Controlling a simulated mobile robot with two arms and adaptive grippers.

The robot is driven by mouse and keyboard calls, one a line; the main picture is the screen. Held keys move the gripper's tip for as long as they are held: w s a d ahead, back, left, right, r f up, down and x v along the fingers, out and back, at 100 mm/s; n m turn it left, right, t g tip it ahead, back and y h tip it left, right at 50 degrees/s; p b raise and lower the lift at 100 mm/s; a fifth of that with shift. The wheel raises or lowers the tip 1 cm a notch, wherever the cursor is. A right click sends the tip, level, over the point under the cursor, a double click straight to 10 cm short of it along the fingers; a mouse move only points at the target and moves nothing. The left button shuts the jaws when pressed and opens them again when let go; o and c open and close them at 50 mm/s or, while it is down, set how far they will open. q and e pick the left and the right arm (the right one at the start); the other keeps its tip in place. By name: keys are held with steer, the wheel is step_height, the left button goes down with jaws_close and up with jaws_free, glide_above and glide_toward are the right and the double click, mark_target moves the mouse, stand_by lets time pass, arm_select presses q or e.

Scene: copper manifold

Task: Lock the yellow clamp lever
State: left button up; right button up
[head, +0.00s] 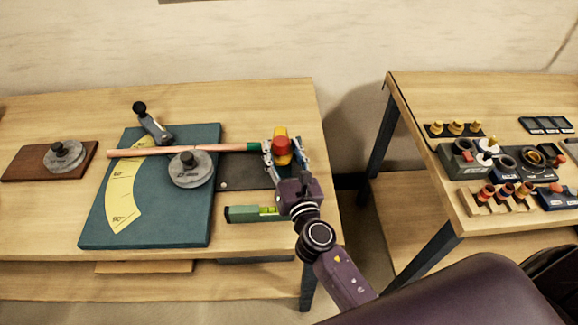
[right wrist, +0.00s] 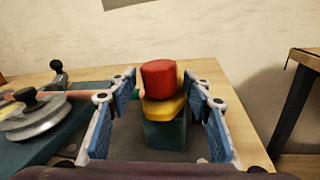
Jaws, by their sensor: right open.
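The yellow clamp lever (head: 283,159) has a red knob (head: 281,144) and sits at the right end of the copper tube (head: 205,150). In the right wrist view the yellow lever (right wrist: 166,107) lies over a dark green block (right wrist: 165,134), with the red knob (right wrist: 159,77) on top. My right gripper (head: 282,152) is open, its blue-padded fingers on either side of the lever and knob. Gaps show between the fingers and the knob, so it holds nothing. My left gripper is out of view.
A teal bending board (head: 150,215) with a yellow angle scale and a grey round former (head: 191,170) lies left of my gripper. A black-knobbed handle (head: 152,122) stands behind the tube. A green level (head: 255,213) lies in front. A second table (head: 500,215) is at right.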

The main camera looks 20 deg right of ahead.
steer(key=s, duration=1)
steer(key=shift+s+a, duration=0.35)
steer(key=shift+s, duration=0.05)
